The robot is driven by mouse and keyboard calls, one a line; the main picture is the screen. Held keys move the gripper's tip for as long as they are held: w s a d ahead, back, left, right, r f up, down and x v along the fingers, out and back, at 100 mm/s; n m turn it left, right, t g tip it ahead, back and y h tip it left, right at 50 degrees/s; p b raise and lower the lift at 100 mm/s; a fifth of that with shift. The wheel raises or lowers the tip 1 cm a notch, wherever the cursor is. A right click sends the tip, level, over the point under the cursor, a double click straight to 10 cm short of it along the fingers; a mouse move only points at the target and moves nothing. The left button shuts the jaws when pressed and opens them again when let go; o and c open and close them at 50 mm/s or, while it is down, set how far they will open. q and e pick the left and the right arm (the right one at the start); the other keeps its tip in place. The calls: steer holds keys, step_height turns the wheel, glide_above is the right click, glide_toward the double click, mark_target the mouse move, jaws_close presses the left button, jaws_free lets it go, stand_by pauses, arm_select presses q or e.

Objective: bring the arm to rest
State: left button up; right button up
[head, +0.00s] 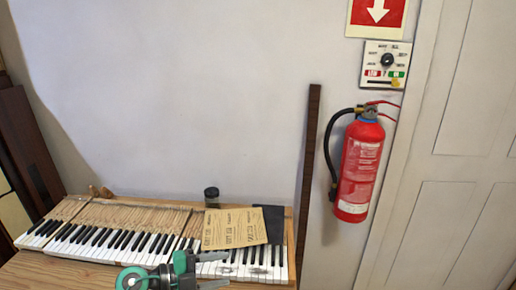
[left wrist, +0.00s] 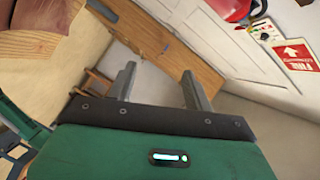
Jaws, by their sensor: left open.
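My left gripper (head: 212,270) shows at the bottom of the head view, in front of the piano keys (head: 110,240). Its green and grey body is partly cut off by the lower edge. In the left wrist view the two grey fingers of the gripper (left wrist: 158,80) stand apart with nothing between them. I cannot tell how far the gripper is from the keys. My right gripper does not show.
The keyboard lies on a wooden surface (head: 50,275), with brown cards (head: 235,228) and a small dark jar (head: 211,196) on it. A red fire extinguisher (head: 360,165) hangs on the wall at right, beside a pale door (head: 450,200). A dark post (head: 308,150) stands between.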

arm_select(q)
steer(key=a+r+n+t+y, duration=0.45)
steer(key=r+n+t, duration=0.25)
steer(key=n+t, duration=0.55)
steer(key=s+a+f+n+y, duration=0.4)
steer(key=a+f+n+y, duration=0.45)
steer(key=n+y, duration=0.25)
steer(key=s+a+f+n+g+y, duration=0.1)
steer(key=s+a+f+n+g, duration=0.15)
steer(key=s+f+g, duration=0.75)
steer(key=s+d+f+m+g+h, duration=0.1)
steer(key=s+f+g, duration=0.1)
steer(key=s, duration=0.5)
steer(key=s+d+f+g+h, duration=0.1)
steer(key=s+d+f+g, duration=0.15)
steer(key=s, duration=0.45)
step_height(320, 180, down, 32)
steer(key=g, duration=0.2)
steer(key=s+a+f, duration=0.2)
steer(key=s+f, duration=0.7)
steer(key=s+a+f, duration=0.2)
steer(key=s+f, duration=0.8)
steer(key=shift+s+a+m+g, duration=0.15)
steer(key=shift+s+m+g, duration=0.15)
steer(key=shift+m+g, duration=0.1)
